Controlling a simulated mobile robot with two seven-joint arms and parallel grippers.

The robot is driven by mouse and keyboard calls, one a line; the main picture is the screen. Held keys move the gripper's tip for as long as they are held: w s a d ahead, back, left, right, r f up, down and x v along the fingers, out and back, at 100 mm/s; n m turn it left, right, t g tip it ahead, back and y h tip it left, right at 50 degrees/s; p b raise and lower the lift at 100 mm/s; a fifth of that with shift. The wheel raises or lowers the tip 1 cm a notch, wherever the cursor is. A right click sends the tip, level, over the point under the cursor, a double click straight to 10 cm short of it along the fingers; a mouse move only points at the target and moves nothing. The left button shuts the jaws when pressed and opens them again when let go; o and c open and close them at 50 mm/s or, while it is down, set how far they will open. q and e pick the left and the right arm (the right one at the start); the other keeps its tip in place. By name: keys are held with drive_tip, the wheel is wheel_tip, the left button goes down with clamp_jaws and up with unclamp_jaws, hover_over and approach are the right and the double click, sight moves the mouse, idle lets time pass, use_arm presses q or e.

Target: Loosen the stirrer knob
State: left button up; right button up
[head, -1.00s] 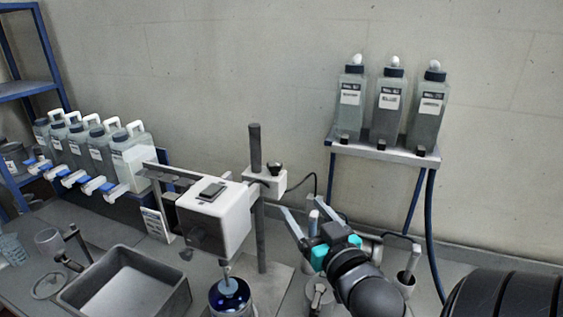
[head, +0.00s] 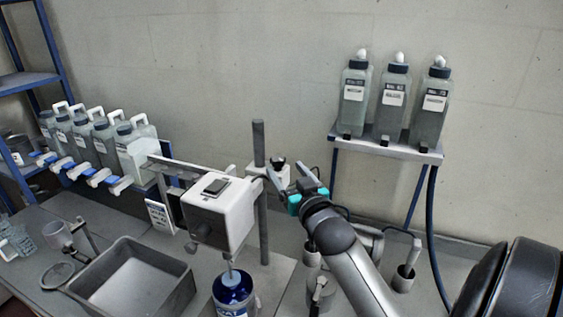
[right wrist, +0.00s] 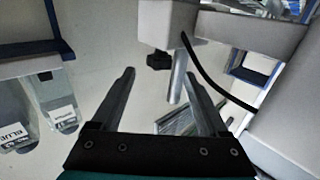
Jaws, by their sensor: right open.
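The stirrer is a white box-shaped head (head: 219,215) on a grey upright post (head: 259,145), above a dark blue vessel (head: 234,287). A small black knob (head: 278,162) sits on the white clamp block at the post. My right gripper (head: 283,176) is open beside the clamp block, its fingers pointing towards the knob. In the right wrist view the black knob (right wrist: 158,61) shows just beyond and between the open fingertips (right wrist: 160,74), below the white block (right wrist: 166,22). Nothing is held. Whether a finger touches the knob, I cannot tell. My left gripper is not in view.
A grey open tray (head: 130,285) stands front left of the stirrer. Several bottles with taps (head: 137,155) stand behind it. A wall shelf (head: 385,148) carries three bottles at right. A dark cable (right wrist: 203,68) hangs near the block.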

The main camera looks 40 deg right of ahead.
sight(281, 163)
drive_tip(key=shift+x, duration=2)
drive_tip(key=shift+c, duration=0.4)
clamp_jaws()
